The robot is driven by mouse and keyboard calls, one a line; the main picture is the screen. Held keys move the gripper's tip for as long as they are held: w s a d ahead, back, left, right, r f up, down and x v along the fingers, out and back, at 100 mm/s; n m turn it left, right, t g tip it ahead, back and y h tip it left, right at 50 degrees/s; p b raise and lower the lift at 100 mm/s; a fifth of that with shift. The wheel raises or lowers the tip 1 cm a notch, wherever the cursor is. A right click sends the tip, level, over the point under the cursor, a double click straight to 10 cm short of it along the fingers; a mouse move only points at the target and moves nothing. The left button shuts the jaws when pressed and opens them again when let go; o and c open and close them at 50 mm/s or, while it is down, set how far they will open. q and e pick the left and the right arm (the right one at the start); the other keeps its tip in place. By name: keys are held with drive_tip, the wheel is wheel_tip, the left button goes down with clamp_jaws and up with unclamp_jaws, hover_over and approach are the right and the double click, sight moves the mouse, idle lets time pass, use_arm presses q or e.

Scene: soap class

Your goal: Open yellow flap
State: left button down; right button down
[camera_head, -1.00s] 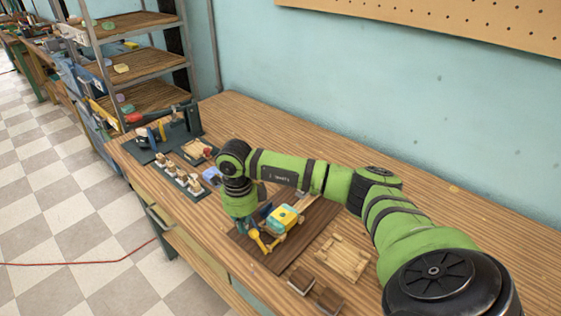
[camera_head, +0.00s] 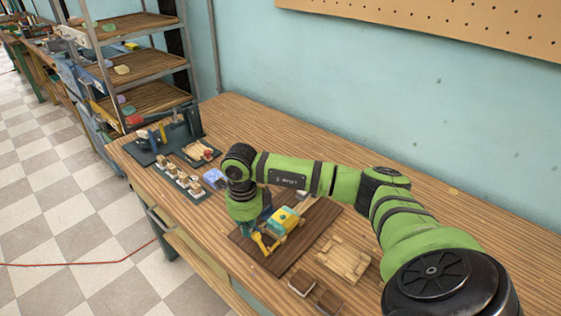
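A small block-like object with a yellow top (camera_head: 287,217) and a teal side sits on the dark brown board on the bench. The yellow top looks closed down, but the flap's edges are too small to make out. My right gripper (camera_head: 264,243), with yellow fingers, reaches down just left of this object, very close to it. Whether the fingers touch it, and how far apart they are, I cannot tell. My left gripper is not in view.
The dark board (camera_head: 318,222) lies on the wooden bench. A light wooden tray (camera_head: 343,260) and brown blocks (camera_head: 302,283) lie to its right and front. A rack of small blocks (camera_head: 178,176) and a dark stand (camera_head: 180,130) are at the left. The bench's back is clear.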

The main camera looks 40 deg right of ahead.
drive_tip(key=shift+s+r, duration=0.15)
drive_tip(key=shift+s, duration=0.45)
